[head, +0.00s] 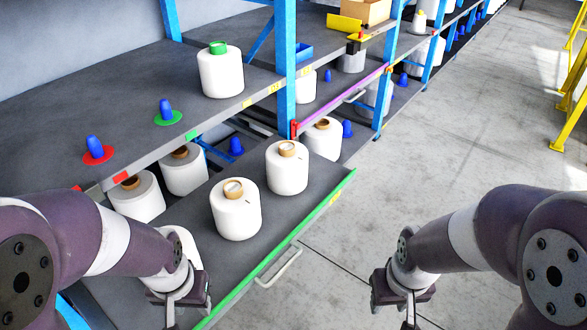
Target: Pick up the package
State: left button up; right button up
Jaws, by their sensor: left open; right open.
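Several white yarn packages on brown cores are in the head view. Two stand upright on the pulled-out lower shelf (290,215): a nearer package (236,212) and a farther package (288,170). One package with a green core top (220,73) stands on the upper shelf. My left gripper (182,312) is open at the bottom left, over the lower shelf, nearer to me than the packages and apart from them. My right gripper (405,312) is open and empty over the floor at the right. The fingertips of both are partly cut off by the frame's bottom edge.
Blue rack posts (285,65) rise beside the shelves. Blue pegs on a red disc (98,154) and a green disc (168,117) stand on the upper shelf. A handle (280,265) sticks out from the green-edged shelf. The floor (450,120) at the right is clear.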

aim_at(287, 161)
jog(key=i+l+u, duration=0.45)
jog(key=i+l, duration=1)
